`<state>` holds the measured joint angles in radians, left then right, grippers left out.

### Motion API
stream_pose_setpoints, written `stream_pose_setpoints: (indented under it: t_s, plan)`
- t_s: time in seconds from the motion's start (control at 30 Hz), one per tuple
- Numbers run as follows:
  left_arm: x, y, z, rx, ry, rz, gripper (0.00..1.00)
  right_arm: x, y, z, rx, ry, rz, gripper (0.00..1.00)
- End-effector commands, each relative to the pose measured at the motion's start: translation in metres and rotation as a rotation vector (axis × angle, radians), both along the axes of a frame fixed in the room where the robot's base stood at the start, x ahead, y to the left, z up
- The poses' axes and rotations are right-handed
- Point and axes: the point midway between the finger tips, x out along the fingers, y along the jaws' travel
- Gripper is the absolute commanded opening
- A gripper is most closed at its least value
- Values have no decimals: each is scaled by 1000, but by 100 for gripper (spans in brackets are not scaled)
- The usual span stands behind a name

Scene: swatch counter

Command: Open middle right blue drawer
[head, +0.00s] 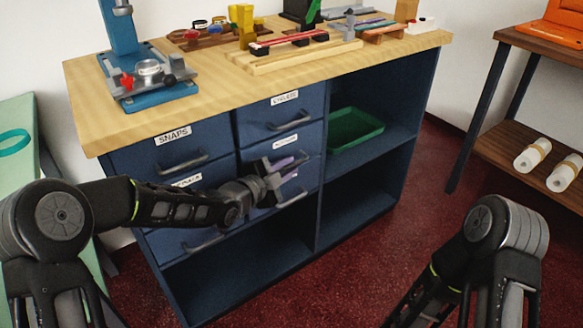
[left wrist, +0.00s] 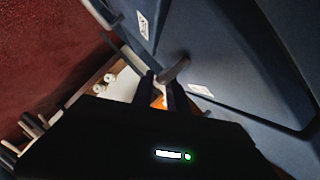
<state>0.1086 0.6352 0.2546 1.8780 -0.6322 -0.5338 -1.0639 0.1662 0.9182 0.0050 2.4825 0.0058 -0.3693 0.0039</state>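The middle right blue drawer (head: 311,137) is in the right column of the blue cabinet, under the top right drawer (head: 262,112). It has a white label and looks closed. My left gripper (head: 287,172) is in front of it and covers much of its lower front and handle. In the left wrist view, the two dark fingers (left wrist: 163,88) are apart. A grey drawer handle (left wrist: 173,70) lies at the fingertips; I cannot tell if they touch it. My right arm shows at the lower right of the head view, but its gripper is out of frame.
The wooden counter top (head: 90,112) carries tools and a blue press (head: 152,92). Right of the drawers are open shelves with a green tray (head: 352,130). A wooden shelf unit (head: 487,148) stands at the right. Red floor (head: 420,190) is clear between.

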Motion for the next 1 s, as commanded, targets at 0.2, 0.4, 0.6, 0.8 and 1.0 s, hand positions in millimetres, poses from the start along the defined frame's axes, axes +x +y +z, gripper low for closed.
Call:
stream_pose_setpoints:
  t_s: [0.2,0.4,0.6,0.8,1.0]
  plan:
    - [16,-11,-5,1,-1,0,19,1,0,-5,-1,-3,-1,36]
    - [17,-11,-5,0,0,1,19,1,0,-5,-1,-3,-1,36]
    - [17,-11,-5,0,0,1,8,1,0,-5,-1,-3,-1,36]
    - [17,-11,-5,1,1,0,0,1,0,-5,0,-2,-1,36]
    - [17,-11,-5,1,1,0,0,1,0,-5,0,-2,-1,36]
